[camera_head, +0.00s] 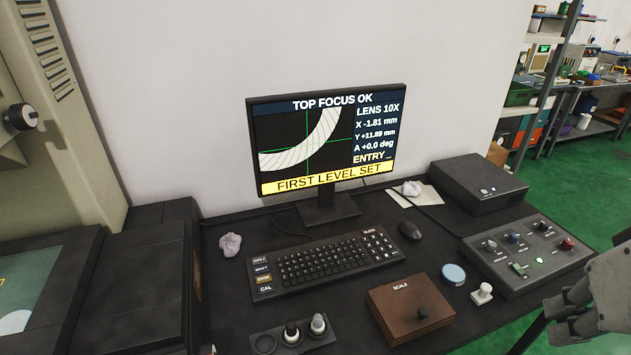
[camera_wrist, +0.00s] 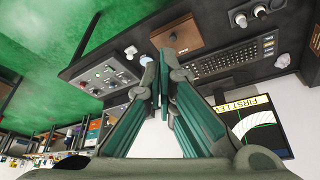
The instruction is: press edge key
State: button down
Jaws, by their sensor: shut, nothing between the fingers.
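A black keyboard (camera_head: 322,262) lies on the dark desk below the monitor. Its left end has a column of larger labelled keys, with a tan key (camera_head: 263,279) just above the one marked CAL (camera_head: 265,289). The tan key's small label is hard to read, so I cannot confirm it says edge. The keyboard also shows in the wrist view (camera_wrist: 222,62), upside down. My gripper (camera_head: 562,318) is at the right edge of the head view, well right of the keyboard and apart from it. In the wrist view its fingertips (camera_wrist: 161,62) meet, empty.
The monitor (camera_head: 373,176) reads TOP FOCUS OK and FIRST LEVEL SET. A brown SCALE box (camera_head: 388,318), a white-knobbed stamp-like piece (camera_head: 482,293), a round blue-topped disc (camera_head: 454,274), a mouse (camera_head: 410,231) and a control box (camera_head: 510,275) lie between my gripper and the keyboard.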

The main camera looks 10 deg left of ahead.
jog(key=w+a+f+n+t+b, duration=0.1)
jog(key=w+n, duration=0.2)
jog(key=w, duration=0.6)
jog(key=w+a+n+t+b, duration=0.1)
jog(key=w+a+n+b, duration=0.1)
jog(key=w, duration=0.7)
jog(key=w+a+f+n+t+y+b, duration=0.1)
jog(key=w+a+f+n, duration=0.25)
jog(key=w+a, duration=0.35)
jog(key=w+a+f+n+t+y+b, duration=0.1)
jog(key=w+a+f+n, duration=0.25)
jog(key=w+a, duration=0.35)
jog(key=w+a+f+n+g+y+b, duration=0.1)
jog(key=a+f+n+y, duration=0.15)
jog(key=a+f, duration=0.45)
jog(key=w+a+f+n+g+y+b, duration=0.1)
jog(key=a+f+n+y, duration=0.2)
jog(key=a, duration=0.8)
jog(key=s+a+f+n+g+y+b, duration=0.1)
jog(key=s+a+f+n+g, duration=0.3)
jog(key=a+f, duration=0.7)
jog(key=s+n, duration=0.2)
jog(key=shift+s+a+b, duration=0.3)
jog(key=shift+a+b, duration=0.05)
jog(key=shift+b, duration=0.05)
